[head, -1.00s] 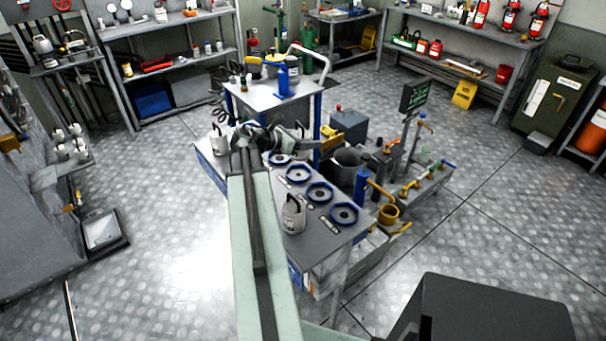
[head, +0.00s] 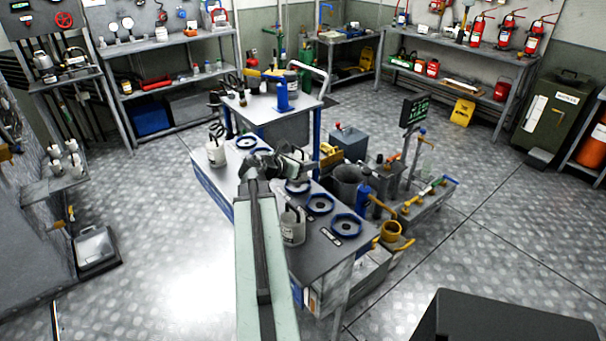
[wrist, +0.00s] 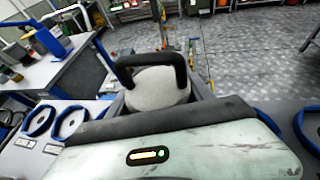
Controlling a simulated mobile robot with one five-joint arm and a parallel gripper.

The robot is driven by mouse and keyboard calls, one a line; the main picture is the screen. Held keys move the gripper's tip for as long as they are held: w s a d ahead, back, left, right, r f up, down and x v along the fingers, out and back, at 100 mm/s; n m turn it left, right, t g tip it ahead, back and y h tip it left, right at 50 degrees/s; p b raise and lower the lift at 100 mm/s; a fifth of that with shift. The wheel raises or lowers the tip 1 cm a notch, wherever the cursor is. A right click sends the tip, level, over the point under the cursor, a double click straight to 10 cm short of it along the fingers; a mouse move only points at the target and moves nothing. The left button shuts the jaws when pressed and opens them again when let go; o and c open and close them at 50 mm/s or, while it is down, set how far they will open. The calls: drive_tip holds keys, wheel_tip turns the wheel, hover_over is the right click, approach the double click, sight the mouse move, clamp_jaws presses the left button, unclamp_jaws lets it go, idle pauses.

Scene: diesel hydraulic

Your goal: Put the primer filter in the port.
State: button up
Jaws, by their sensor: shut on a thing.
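My gripper (head: 276,163) hangs over the back half of the bench in the head view. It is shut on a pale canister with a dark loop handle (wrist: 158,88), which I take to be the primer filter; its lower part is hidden. Blue-ringed round ports line the bench top: a far-left one (head: 245,142), one just right of my gripper (head: 297,187), then a third (head: 319,204) and a near one (head: 347,225). Rings also show left (wrist: 70,121) and right (wrist: 308,130) in the wrist view. I cannot tell which port is meant; part of the row is hidden.
Two more handled pale canisters stand on the bench, one at far left (head: 217,154) and one near the front (head: 292,229). A raised grey shelf (head: 262,110) with a blue pump stands behind. A bucket and blue-and-yellow pipework sit off the right edge.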

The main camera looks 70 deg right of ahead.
wheel_tip(320, 180, down, 4)
drive_tip(key=b, duration=0.2)
drive_tip(key=shift+r+b, duration=0.2)
drive_tip(key=shift+b, duration=0.2)
drive_tip(key=shift+r, duration=0.15)
drive_tip(key=o, duration=1.6)
drive_tip(key=shift+o, duration=0.2)
